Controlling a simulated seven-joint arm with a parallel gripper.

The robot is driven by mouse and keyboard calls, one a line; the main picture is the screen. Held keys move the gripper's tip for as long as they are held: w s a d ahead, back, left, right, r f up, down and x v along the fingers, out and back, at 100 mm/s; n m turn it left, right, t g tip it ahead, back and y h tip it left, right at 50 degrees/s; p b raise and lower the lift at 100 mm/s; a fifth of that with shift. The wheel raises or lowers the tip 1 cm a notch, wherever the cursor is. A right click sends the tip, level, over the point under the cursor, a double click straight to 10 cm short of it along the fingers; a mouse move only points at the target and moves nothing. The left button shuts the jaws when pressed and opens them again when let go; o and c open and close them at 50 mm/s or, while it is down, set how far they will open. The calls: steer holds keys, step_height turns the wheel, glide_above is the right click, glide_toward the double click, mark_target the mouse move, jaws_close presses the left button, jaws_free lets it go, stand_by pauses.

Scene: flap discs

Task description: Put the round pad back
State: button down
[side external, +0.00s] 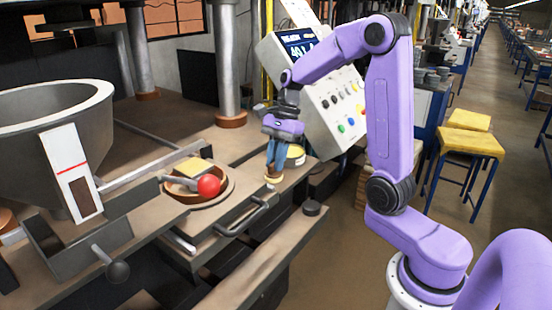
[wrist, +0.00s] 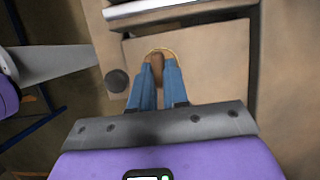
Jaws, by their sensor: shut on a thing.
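My gripper (side external: 276,160) points down over the brown bench, its blue fingers shut on a small brown piece with a round, tan-edged base, which looks like the round pad (side external: 273,177). In the wrist view the pad's brown upper part (wrist: 157,63) is between the fingertips (wrist: 156,72), and its pale rim (wrist: 160,51) curves just beyond them. The fingers hide part of it. I cannot tell whether its base touches the bench surface.
A brown round dish (side external: 190,196) to the left holds a red ball (side external: 209,185), a yellowish block (side external: 194,167) and a grey piece. A metal handle (side external: 245,219) and a dark knob (side external: 312,207) are in front.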

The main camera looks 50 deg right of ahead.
steer(key=shift+f, duration=0.15)
steer(key=c, duration=1.1)
jaws_free()
steer(key=v, duration=1.2)
steer(key=s+a+f+n+g+h, duration=0.1)
steer(key=s+a+f+n, duration=0.25)
steer(key=a+n, duration=0.3)
steer(key=s+a+f+n+h, duration=0.2)
steer(key=s+a+n, duration=0.3)
steer(key=a+n, duration=0.15)
steer(key=s+f+n, duration=0.2)
steer(key=s+n, duration=0.3)
steer(key=n, duration=0.1)
steer(key=s+a+f+n, duration=0.1)
steer(key=s+f+n, duration=0.1)
steer(key=s+n, duration=0.3)
steer(key=s+a+f+n+t, duration=0.1)
steer(key=s+f+n, duration=0.2)
steer(key=s+n, duration=0.3)
steer(key=shift+s+a+f+n+h, duration=0.1)
steer(key=shift+s+a+n+h, duration=0.1)
steer(key=shift+s+n+h, duration=0.15)
